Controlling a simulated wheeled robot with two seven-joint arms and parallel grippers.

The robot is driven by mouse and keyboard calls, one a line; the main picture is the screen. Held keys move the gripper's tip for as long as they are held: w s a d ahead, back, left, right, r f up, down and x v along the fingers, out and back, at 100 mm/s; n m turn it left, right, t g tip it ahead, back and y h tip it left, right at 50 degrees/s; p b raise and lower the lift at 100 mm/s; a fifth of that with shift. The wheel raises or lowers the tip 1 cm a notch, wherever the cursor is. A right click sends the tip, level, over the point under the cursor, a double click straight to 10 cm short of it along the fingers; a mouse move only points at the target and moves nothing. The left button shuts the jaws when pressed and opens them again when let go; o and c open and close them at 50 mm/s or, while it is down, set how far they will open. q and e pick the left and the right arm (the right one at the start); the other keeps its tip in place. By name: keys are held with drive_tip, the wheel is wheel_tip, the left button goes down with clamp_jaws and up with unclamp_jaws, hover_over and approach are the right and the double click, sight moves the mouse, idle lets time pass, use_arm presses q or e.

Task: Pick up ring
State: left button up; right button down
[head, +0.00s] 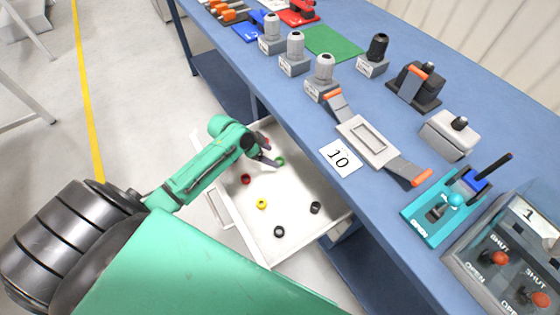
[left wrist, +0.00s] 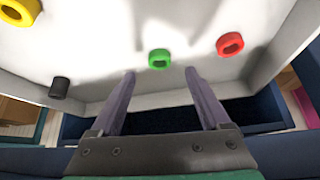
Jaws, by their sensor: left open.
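Several small rings lie in an open white drawer (head: 293,200): a green ring (head: 281,161), a red ring (head: 246,179), a yellow ring (head: 262,203) and two black ones (head: 279,231) (head: 315,207). My left gripper (head: 271,154) is over the drawer's far part, close to the green ring. In the left wrist view its fingers (left wrist: 159,74) are apart and empty. The green ring (left wrist: 159,59) shows just beyond the fingertips, centred between them. A red ring (left wrist: 230,44) is to its right, the yellow ring (left wrist: 18,12) at top left, a black one (left wrist: 59,88) lower left. My right gripper is not in view.
The drawer's walls surround the rings.

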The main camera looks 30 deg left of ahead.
sight(276, 159)
use_arm(q)
drive_tip(key=x, duration=0.4)
drive_tip(key=shift+f, duration=0.2)
clamp_jaws()
drive_tip(key=shift+r, duration=0.1)
